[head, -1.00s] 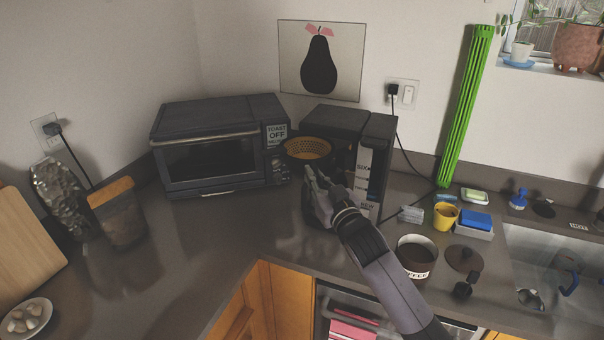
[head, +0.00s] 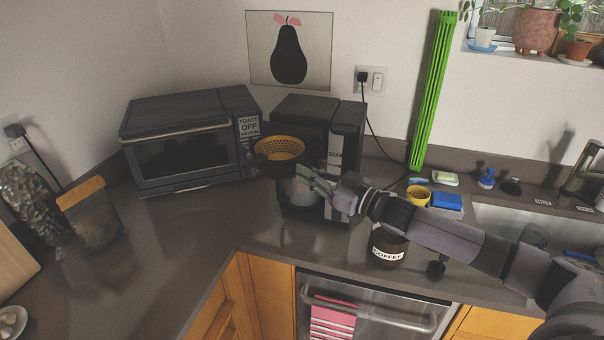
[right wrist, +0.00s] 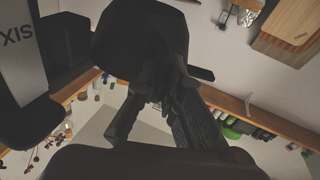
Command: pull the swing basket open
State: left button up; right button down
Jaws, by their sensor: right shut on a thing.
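The swing basket (head: 279,150), with a yellow perforated liner, stands swung out at the left of the black coffee maker (head: 345,127). A glass carafe (head: 299,190) sits below it. My right gripper (head: 318,181) is at the front of the coffee maker, just right of the basket and below its rim. In the right wrist view my fingers (right wrist: 155,88) are closed against the dark underside of a rounded black part (right wrist: 140,35), which looks like the basket. The exact contact is dark and partly hidden. My left gripper is not in view.
A toaster oven (head: 190,143) stands close to the left of the basket. A coffee canister (head: 388,250) stands below my right forearm. The counter in front of the toaster oven is clear.

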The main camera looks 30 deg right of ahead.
jog(key=shift+s+d+n+g+y, duration=0.3)
jog(key=shift+n+y, duration=0.1)
jog(key=shift+y, duration=0.1)
jog(key=shift+s, duration=0.1)
jog(key=c, duration=2)
grip_release()
jog(key=v, duration=1.2)
jog(key=shift+d, duration=0.1)
